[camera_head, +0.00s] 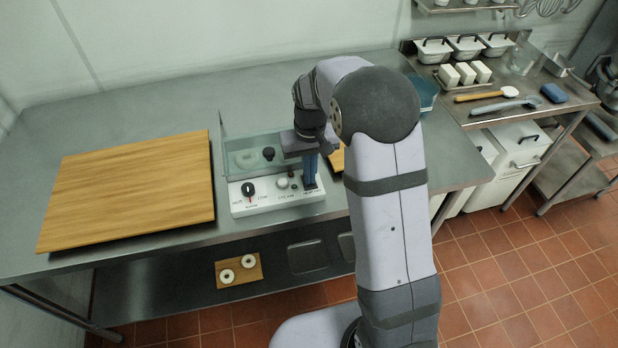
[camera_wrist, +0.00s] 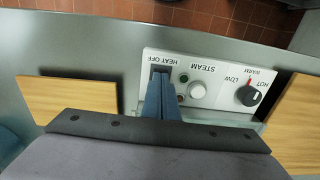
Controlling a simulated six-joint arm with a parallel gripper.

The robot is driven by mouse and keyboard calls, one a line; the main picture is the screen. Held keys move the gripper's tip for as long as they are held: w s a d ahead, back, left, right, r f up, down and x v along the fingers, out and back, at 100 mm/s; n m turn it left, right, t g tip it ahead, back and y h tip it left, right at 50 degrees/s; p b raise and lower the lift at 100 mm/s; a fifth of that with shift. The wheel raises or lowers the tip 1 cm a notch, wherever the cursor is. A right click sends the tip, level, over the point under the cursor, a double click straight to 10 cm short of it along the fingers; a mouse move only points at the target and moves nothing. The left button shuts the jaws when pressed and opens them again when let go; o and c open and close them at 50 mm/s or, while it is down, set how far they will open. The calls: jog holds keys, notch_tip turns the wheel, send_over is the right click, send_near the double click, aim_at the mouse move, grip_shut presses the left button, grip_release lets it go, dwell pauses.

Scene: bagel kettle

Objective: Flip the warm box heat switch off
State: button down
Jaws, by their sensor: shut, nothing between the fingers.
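The warm box (camera_head: 240,148) is a clear-walled case on the steel table, with a white control panel (camera_head: 264,205) along its front. The dark heat switch (camera_wrist: 158,69) sits by the label HEAT OFF in the wrist view. In the head view my fingers mostly hide it. My gripper (camera_head: 311,184), with blue fingers, is shut and empty, pointing down at the panel's right end. In the wrist view its fingertips (camera_wrist: 161,78) are right at the switch; I cannot tell whether they touch it. Which way the switch is tipped is unclear.
The panel also carries a black dial (camera_head: 249,189) marked low, warm and hot, and a round steam knob (camera_wrist: 197,90). A large wooden board (camera_head: 130,190) lies left of the box. A small board with two white rings (camera_head: 227,275) sits on the lower shelf.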

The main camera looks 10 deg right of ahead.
notch_tip(320, 180, up, 7)
jog(key=p, duration=0.5)
jog(key=shift+p, duration=0.4)
jog(key=shift+f, duration=0.15)
jog(key=shift+w+f, duration=0.1)
jog(key=shift+f, duration=0.25)
jog(key=shift+g, duration=0.4)
jog(key=s+f, duration=0.2)
jog(key=s, duration=0.1)
jog(key=s+f, duration=0.1)
jog(key=s, duration=0.1)
jog(key=shift+s+f, duration=0.25)
jog(key=s+r+g, duration=0.1)
jog(key=s+r, duration=0.1)
jog(key=s, duration=1.6)
jog(key=r, duration=0.1)
jog(key=r+t, duration=0.1)
jog(key=w+r, duration=0.1)
jog(key=shift+w+d+r+t, duration=0.1)
jog(key=shift+d+r+t, duration=0.2)
jog(key=shift+t, duration=0.1)
